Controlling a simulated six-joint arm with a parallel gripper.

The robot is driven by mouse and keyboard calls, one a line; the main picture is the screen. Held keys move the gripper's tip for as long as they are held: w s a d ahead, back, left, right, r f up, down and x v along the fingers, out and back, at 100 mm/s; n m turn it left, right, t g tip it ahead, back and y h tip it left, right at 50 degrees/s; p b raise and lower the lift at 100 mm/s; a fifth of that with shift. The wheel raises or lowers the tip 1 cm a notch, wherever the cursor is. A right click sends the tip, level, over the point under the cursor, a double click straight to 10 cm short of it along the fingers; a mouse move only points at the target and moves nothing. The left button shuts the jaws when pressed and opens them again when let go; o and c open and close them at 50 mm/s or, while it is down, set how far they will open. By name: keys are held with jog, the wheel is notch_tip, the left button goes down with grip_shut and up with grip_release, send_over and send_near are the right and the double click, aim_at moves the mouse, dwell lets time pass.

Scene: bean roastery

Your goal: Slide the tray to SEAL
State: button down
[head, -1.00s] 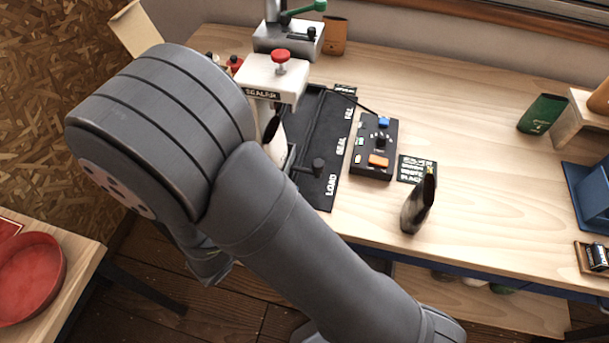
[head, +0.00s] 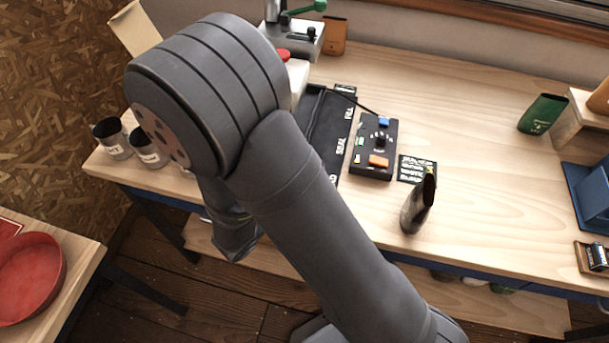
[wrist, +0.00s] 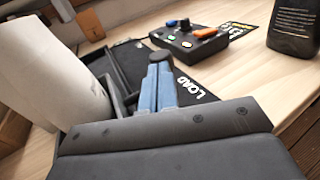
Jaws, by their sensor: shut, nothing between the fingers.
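My gripper (wrist: 158,88) shows in the wrist view with its blue fingers together and nothing between them. It is close to the LOAD label (wrist: 195,88) at the near end of the black slide track. A white pouch (wrist: 50,85) stands close on the left, and a dark tray edge (wrist: 117,97) shows between it and the fingers. In the head view my arm hides the gripper, the pouch and the tray's handle. The black track (head: 322,115) and its SEAL label (head: 341,146) show right of my arm. The sealer (head: 298,75) is mostly hidden.
A control box (head: 375,150) with an orange button lies right of the track. A dark pouch (head: 417,207) stands near the table's front edge. Metal cups (head: 112,140) stand at the left end. The table's middle right is clear.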

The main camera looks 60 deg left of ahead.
jog(key=w+a, duration=0.9)
jog(key=v, duration=1.4)
jog(key=x, duration=1.4)
dwell(0.5)
